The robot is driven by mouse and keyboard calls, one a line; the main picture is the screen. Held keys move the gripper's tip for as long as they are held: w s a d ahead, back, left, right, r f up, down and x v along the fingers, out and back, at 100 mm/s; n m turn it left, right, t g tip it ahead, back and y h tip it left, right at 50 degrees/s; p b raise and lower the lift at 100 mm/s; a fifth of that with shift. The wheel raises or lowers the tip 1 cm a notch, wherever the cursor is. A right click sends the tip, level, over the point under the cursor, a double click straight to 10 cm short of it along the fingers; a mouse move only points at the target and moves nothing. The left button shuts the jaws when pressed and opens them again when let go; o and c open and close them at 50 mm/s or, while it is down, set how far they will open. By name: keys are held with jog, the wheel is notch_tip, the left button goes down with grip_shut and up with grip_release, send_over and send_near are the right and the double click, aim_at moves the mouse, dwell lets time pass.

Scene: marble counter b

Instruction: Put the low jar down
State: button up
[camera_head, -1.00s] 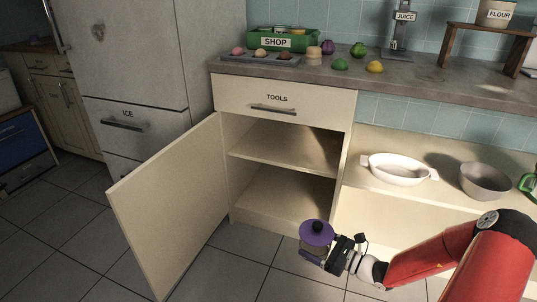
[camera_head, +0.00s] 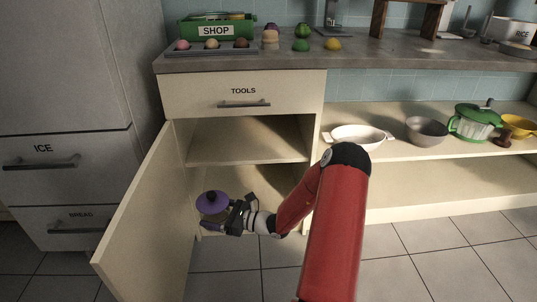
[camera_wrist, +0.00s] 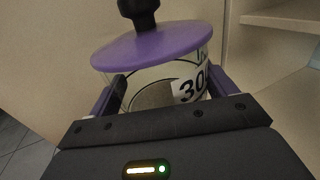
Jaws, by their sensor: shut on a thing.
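The low jar is clear glass with a purple lid and a dark knob (camera_head: 212,201). In the wrist view the jar (camera_wrist: 150,92) stands between my gripper's fingers, and part of a label reading "30" shows on its side. My gripper (camera_head: 218,222) is shut on the jar's body. It holds the jar roughly upright at the front of the open cabinet, in front of the lower compartment. I cannot tell whether the jar's base touches the cabinet floor; the gripper hides its lower part.
The cabinet door (camera_head: 148,220) stands open on the left. The cabinet's middle shelf (camera_head: 245,142) looks empty, and the TOOLS drawer (camera_head: 243,95) above is shut. A white dish (camera_head: 358,137), a grey bowl (camera_head: 426,131) and a green-lidded pot (camera_head: 474,122) stand on the right shelf.

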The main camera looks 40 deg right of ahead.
jog(key=d+r+m+t+h+b, duration=0.1)
jog(key=d+r+m+h+b, duration=0.3)
jog(key=d, duration=0.7)
jog(key=d+r+m+t+h+b, duration=0.15)
jog(key=d+h, duration=0.35)
jog(key=d, duration=0.6)
jog(key=d+r+m+t+h+b, duration=0.1)
jog(key=d+r+m+h+b, duration=0.25)
jog(key=d, duration=0.75)
jog(key=shift+m+h, duration=0.3)
jog(key=shift+h, duration=0.55)
jog(key=w+d+p, duration=0.1)
jog(key=w, duration=0.4)
jog(key=w+d+p, duration=0.1)
jog(key=w, duration=0.5)
jog(key=w+d, duration=0.1)
jog(key=w, duration=0.5)
jog(key=shift+p, duration=0.4)
jog(key=shift+w+f, duration=0.15)
jog(key=shift+f, duration=1.6)
jog(key=shift+f, duration=0.1)
jog(key=o, duration=1)
jog(key=shift+f, duration=0.1)
jog(key=shift+o, duration=0.2)
